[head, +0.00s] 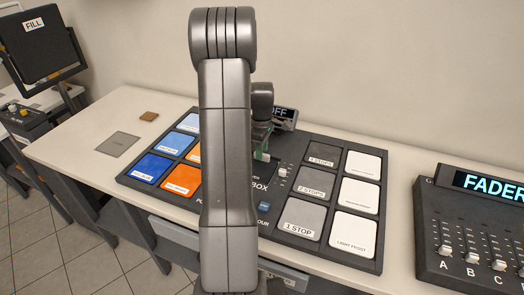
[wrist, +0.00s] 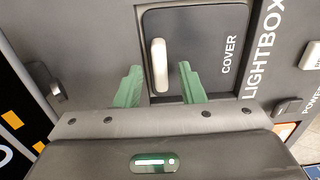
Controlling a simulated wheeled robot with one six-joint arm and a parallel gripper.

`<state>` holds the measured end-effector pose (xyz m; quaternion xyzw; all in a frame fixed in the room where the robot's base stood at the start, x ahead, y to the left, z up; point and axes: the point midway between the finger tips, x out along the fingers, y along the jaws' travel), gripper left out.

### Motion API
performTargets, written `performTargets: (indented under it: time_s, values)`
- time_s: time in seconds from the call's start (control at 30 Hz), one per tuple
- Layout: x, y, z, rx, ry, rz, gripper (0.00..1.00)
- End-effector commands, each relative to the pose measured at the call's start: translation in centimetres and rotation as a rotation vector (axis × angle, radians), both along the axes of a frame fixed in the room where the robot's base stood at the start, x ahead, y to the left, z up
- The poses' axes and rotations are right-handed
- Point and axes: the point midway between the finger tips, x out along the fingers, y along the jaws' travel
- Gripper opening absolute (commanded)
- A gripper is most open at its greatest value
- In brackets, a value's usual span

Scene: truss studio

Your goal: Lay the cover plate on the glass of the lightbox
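The cover plate (wrist: 205,45) is a dark, near-square plate marked COVER, in the upper middle of the wrist view. A pale upright handle (wrist: 159,66) stands on it near its left side. My gripper (wrist: 159,78) is open, its green fingers on either side of the lower part of the handle, with gaps between. It also shows small in the head view (head: 264,155), mostly behind my arm. The lightbox panel is marked LIGHTBOX (wrist: 264,48) beside the plate. I cannot make out the glass; my arm hides much of the lightbox in the head view.
A dark board holds blue tiles (head: 153,167), orange tiles (head: 181,179), grey stop tiles (head: 300,218) and white frost tiles (head: 354,227). A display reading OFF (head: 284,114) stands behind. A fader console (head: 470,225) is at the right. The white table (head: 85,150) has free room at left.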

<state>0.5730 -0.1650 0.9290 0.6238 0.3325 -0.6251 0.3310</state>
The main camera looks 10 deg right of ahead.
Motion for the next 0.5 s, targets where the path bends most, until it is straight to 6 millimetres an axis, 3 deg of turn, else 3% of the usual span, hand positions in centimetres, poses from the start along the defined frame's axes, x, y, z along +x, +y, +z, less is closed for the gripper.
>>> performTargets:
  time_s: [0.3, 0.5]
  values:
    - [0.1, 0.0, 6.9, -0.001, -0.007, 0.000, 0.36]
    - [0.1, 0.0, 10.1, -0.001, -0.004, 0.000, 0.36]
